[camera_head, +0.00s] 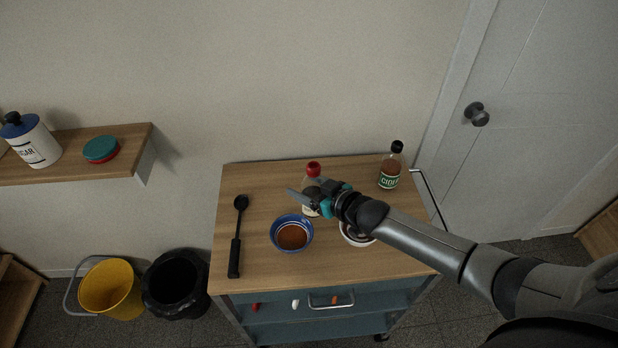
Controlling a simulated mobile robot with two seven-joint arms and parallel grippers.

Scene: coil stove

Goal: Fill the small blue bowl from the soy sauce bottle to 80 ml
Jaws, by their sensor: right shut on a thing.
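The small blue bowl (273,234) stands on the wooden top of a cart, with brown liquid inside up to below its rim. My right gripper (307,196) is shut on a bottle with a red cap (313,169), just behind and right of the bowl. The bottle looks roughly upright; its label is mostly hidden by the gripper, so I cannot read it. I cannot tell whether its base touches the cart top. My left gripper is not in view.
A cider bottle (389,172) stands at the back right of the cart top (262,180). A black ladle (235,249) lies at the left. A white bowl (351,240) with dark contents is partly under my right arm. The back left is clear.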

